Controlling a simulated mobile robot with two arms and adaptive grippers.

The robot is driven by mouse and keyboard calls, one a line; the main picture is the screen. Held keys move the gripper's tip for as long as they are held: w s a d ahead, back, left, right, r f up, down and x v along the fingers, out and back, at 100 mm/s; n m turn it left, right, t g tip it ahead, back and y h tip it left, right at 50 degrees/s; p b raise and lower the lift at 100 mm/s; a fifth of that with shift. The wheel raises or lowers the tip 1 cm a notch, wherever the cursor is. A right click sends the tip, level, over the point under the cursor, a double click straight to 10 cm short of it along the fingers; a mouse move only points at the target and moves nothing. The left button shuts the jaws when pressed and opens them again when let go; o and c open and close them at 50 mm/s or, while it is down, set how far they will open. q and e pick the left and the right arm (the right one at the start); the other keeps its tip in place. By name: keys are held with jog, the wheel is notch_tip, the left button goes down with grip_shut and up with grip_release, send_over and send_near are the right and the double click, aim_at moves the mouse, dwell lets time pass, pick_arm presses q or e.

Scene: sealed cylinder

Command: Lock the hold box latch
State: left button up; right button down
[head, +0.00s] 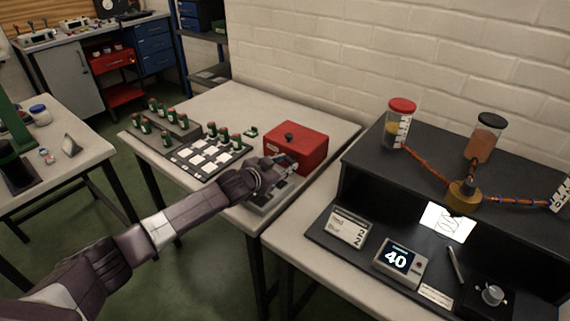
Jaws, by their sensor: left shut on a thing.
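The red hold box (300,143), with a dark knob on its lid, stands closed on the pale middle table. My left arm reaches in from the left, and its gripper (285,165) is at the lower front of the box. The gripper is shut on a small part there, which looks to be the latch. The gripper covers the latch, so its position cannot be told. My right gripper is not in view.
A brick wall stands behind.

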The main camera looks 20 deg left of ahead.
pick_arm(q)
jog(key=shift+r+p, duration=0.2)
jog(key=shift+p, duration=0.45)
jog(key=shift+a+n+h+p, duration=0.1)
jog(key=shift+n+h+p, duration=0.2)
jog(key=shift+n, duration=0.1)
jog(key=shift+f, duration=0.1)
jog(key=shift+a+f+n+g+h, duration=0.15)
jog(key=shift+n+g+h, duration=0.15)
jog(key=shift+n, duration=0.2)
jog(key=shift+b, duration=0.35)
